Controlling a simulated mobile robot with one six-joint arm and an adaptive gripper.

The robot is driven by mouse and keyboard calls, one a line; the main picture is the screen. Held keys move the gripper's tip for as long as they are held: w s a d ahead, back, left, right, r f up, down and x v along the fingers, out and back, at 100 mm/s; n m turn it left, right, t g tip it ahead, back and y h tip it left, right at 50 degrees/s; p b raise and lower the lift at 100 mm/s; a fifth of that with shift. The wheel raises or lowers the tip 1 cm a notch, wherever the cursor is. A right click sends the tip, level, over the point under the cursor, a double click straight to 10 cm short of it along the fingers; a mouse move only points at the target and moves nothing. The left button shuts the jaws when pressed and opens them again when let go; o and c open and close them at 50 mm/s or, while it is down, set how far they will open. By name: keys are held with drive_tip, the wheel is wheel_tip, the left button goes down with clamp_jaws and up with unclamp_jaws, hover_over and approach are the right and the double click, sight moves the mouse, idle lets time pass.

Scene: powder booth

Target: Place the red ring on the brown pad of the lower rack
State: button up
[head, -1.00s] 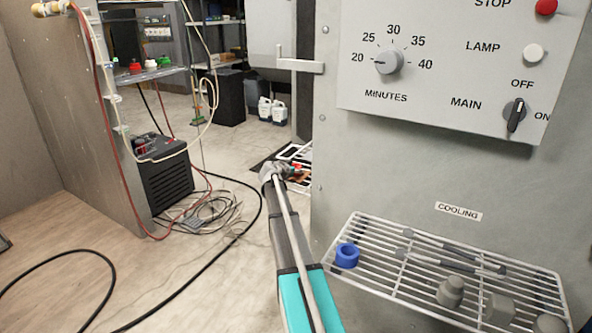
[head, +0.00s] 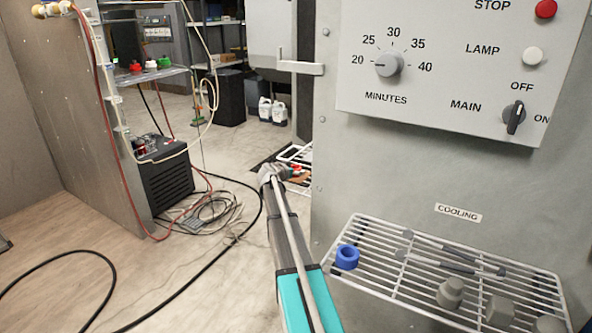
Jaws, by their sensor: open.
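A small red thing (head: 296,167), which looks like the red ring, shows just beyond the end of my arm, at the lower rack. A brown patch (head: 303,177), probably the brown pad, shows just below it. The white wire lower rack (head: 296,152) is mostly hidden by the grey cabinet and my arm. My gripper (head: 286,172) is at the far end of the arm, beside the red thing, small and partly hidden. It is open. Whether the ring touches the pad or the fingers I cannot tell.
The grey cabinet (head: 400,170) with its control panel stands close on the right. A white cooling rack (head: 380,290) juts out below, with a blue ring (head: 347,257) and grey parts. Hoses and a black cable (head: 200,265) lie on the floor at left.

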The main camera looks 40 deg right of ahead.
drive_tip(key=p+v, duration=0.3)
drive_tip(key=v, duration=0.8)
drive_tip(key=shift+s+a+f, duration=0.1)
idle(0.5)
drive_tip(key=s+a+f+n+g+y, duration=0.1)
drive_tip(key=s+a+f+n+y, duration=0.3)
drive_tip(key=s+a, duration=0.4)
drive_tip(key=s+a+f+n+g+y, duration=0.2)
drive_tip(key=s+a, duration=0.7)
drive_tip(key=a, duration=1)
drive_tip(key=s+a+f+n+g+y, duration=0.2)
drive_tip(key=s+a+f+n+y, duration=0.4)
drive_tip(key=s+a, duration=0.3)
drive_tip(key=a+n, duration=0.1)
drive_tip(key=a, duration=0.3)
drive_tip(key=shift+s+a+y, duration=0.25)
drive_tip(key=shift+a+y, duration=0.05)
drive_tip(key=shift+y, duration=0.1)
